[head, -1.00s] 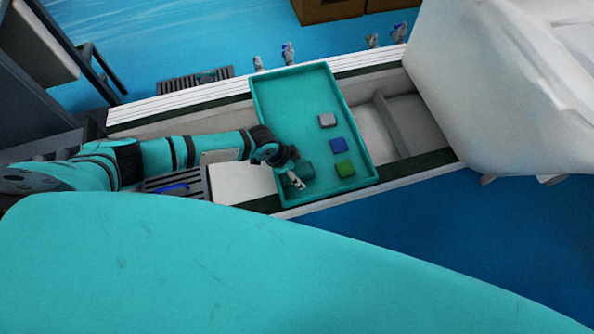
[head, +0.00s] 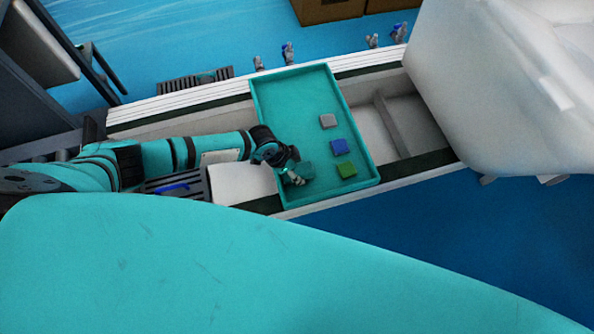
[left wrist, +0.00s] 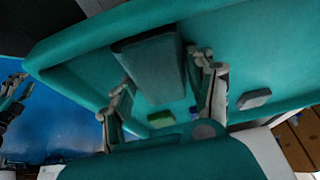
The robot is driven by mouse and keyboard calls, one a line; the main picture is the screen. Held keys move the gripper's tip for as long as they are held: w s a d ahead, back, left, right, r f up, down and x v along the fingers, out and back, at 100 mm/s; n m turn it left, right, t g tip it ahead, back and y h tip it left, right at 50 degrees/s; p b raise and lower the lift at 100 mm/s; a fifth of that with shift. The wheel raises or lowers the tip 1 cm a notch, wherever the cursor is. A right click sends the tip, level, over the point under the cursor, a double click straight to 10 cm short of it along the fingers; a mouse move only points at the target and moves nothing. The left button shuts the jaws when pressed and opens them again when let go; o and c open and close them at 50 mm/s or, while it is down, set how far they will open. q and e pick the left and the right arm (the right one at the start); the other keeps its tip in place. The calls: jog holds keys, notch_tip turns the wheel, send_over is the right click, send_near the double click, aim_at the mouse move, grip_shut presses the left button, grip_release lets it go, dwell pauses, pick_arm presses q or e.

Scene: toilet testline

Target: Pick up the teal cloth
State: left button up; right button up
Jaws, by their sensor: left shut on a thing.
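The teal cloth (head: 307,170) is a folded dark teal block at the near left of the teal tray (head: 262,115). My left gripper (head: 294,177) is down at the tray and shut on the cloth. In the left wrist view the cloth (left wrist: 152,65) shows between the two fingers of my left gripper (left wrist: 165,95). I cannot tell whether the cloth is clear of the tray floor. At the left edge of the left wrist view a gripper (left wrist: 10,98), probably my right one, shows partly; its jaw state is unclear.
A grey cloth (head: 328,120), a blue cloth (head: 339,147) and a green cloth (head: 347,169) lie to the right in the tray. The tray rests across a conveyor line (head: 175,101). A large white object (head: 480,90) stands to the right. The tray's far left is clear.

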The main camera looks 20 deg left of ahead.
aim_at(302, 170)
pick_arm(q)
jog(key=shift+s+f, duration=0.25)
jog(key=shift+s, duration=0.05)
notch_tip(302, 170, up, 4)
jog(key=shift+w+r, duration=0.15)
jog(key=shift+r, duration=0.1)
jog(key=s+d+r, duration=0.1)
jog(key=s+d, duration=0.9)
jog(key=d, duration=0.2)
jog(key=shift+s, duration=0.3)
jog(key=shift+r, duration=0.1)
